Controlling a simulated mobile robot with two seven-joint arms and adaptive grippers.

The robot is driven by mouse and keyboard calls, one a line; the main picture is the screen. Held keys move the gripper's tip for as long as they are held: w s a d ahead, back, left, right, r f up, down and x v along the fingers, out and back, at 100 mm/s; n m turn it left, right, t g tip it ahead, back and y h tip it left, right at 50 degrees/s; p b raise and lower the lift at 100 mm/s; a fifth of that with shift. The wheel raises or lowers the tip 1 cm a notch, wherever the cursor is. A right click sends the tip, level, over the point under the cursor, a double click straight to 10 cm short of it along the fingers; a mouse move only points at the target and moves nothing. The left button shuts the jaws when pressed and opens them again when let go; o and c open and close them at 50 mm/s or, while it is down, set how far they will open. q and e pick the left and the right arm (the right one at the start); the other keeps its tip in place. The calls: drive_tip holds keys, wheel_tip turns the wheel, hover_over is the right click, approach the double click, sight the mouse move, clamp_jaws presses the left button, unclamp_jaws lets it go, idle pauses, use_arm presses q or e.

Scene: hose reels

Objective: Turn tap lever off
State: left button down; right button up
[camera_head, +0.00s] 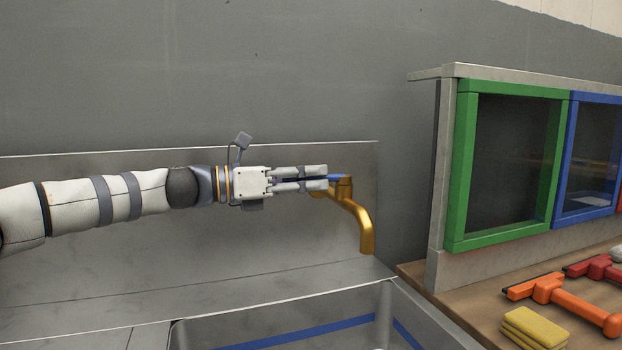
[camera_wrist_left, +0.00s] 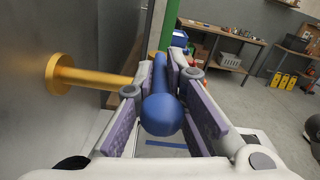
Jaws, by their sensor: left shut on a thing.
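The brass tap (camera_head: 357,215) stands out from the metal back panel above the sink, its spout curving down to the right. Its blue lever (camera_head: 336,177) points left toward my left gripper (camera_head: 327,178). The gripper reaches in from the left and its fingers lie along the lever. In the left wrist view the blue lever (camera_wrist_left: 162,112) lies lengthwise between the fingers of the left gripper (camera_wrist_left: 168,75), its rounded end toward the camera. The left gripper is shut on it. The tap's brass wall pipe (camera_wrist_left: 85,76) shows at the left there. My right gripper is not in view.
A metal sink (camera_head: 290,335) with a blue stripe lies below the tap. At the right are a green window frame (camera_head: 460,165) and a blue one (camera_head: 565,160). An orange squeegee (camera_head: 565,298) and yellow cloths (camera_head: 535,328) lie on the wooden counter.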

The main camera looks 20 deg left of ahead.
use_arm(q)
drive_tip(key=c, duration=1.6)
unclamp_jaws()
drive_tip(key=shift+r, duration=0.25)
drive_tip(key=shift+c, duration=0.2)
drive_tip(key=shift+f, duration=0.1)
drive_tip(key=v, duration=1.2)
drive_tip(key=shift+s+d, duration=0.1)
